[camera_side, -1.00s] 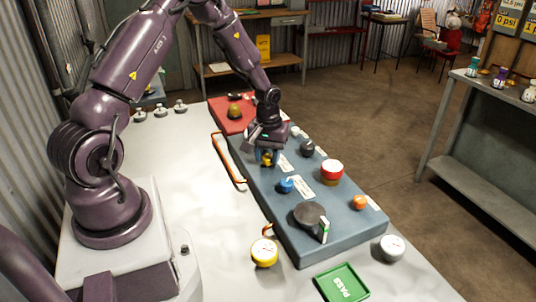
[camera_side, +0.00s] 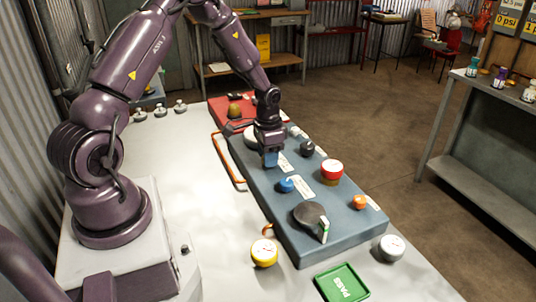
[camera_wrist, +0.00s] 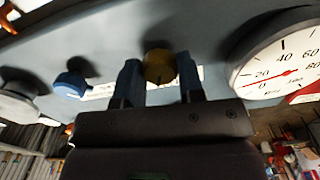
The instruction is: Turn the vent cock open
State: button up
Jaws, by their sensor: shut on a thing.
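A brass-yellow knob (camera_wrist: 158,65), apparently the vent cock, sits on the blue-grey panel (camera_side: 275,215). It lies between the two blue fingertips of my gripper (camera_wrist: 160,80) in the wrist view. My gripper is shut on it. In the side view my gripper (camera_side: 270,159) points straight down at the panel's left part, and its blue finger hides the knob. White labels lie beside the knobs; their words are too small to read.
Close by stand a large white gauge (camera_wrist: 280,62), a blue knob (camera_side: 286,185), a dark knob (camera_side: 307,147) and a red-topped fitting (camera_side: 331,168). A black handle (camera_side: 309,213) and orange knob (camera_side: 359,202) are nearer the front. A green PASS tray (camera_side: 341,284) lies in front.

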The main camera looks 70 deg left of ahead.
jog(key=shift+m, duration=2.2)
jog(key=o, duration=0.9)
notch_tip(320, 180, up, 13)
